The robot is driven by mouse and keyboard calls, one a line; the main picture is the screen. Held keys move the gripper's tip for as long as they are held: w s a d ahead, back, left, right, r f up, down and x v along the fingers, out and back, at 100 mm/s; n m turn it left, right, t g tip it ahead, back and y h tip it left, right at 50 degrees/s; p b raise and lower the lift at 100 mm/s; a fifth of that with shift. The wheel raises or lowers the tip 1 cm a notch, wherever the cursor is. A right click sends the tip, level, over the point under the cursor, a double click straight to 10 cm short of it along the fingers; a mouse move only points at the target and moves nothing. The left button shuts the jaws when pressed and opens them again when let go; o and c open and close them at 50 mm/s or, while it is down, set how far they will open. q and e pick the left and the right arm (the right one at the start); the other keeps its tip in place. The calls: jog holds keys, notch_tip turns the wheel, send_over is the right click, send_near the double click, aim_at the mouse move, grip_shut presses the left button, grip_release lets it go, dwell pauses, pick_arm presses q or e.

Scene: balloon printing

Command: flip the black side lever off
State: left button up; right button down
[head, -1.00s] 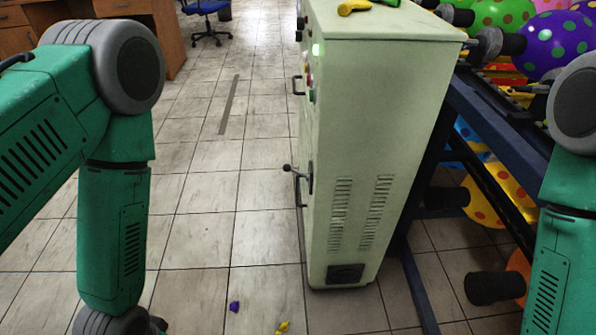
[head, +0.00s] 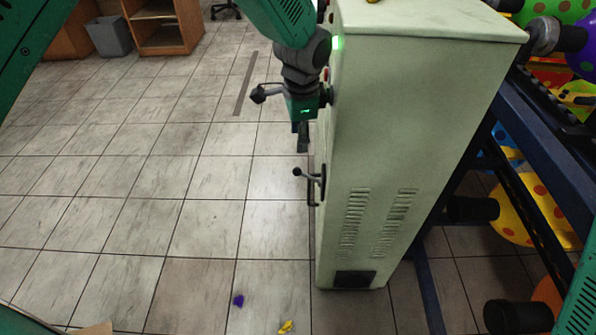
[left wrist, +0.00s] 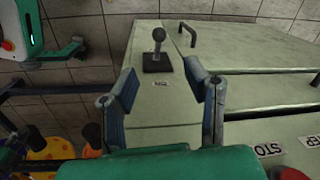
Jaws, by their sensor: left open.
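The black side lever (head: 311,182) sticks out from the left face of the pale green cabinet (head: 400,130), with a ball knob at its end. In the left wrist view the lever (left wrist: 157,48) stands on a dark base plate, beyond the fingertips and between their lines. My left gripper (head: 302,138) hangs beside the cabinet's left face, just above the lever in the head view, apart from it. Its two fingers (left wrist: 160,78) are spread and nothing is between them. My right gripper is out of view.
Cabinet handles and a STOP label (left wrist: 270,148) lie near the lever. A dark blue rack frame (head: 535,125) with balloons stands right of the cabinet. Small purple (head: 239,300) and yellow (head: 286,327) pieces lie on the floor. The tiled floor left of the cabinet is mostly clear.

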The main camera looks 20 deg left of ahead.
aim_at(297, 169)
pick_arm(q)
jog(key=f+b, duration=0.1)
jog(key=f, duration=0.3)
jog(key=f+b, duration=0.1)
jog(key=f, duration=0.4)
jog(key=w+a+f+b, duration=0.1)
jog(key=f, duration=0.3)
jog(key=shift+f, duration=0.2)
grip_shut()
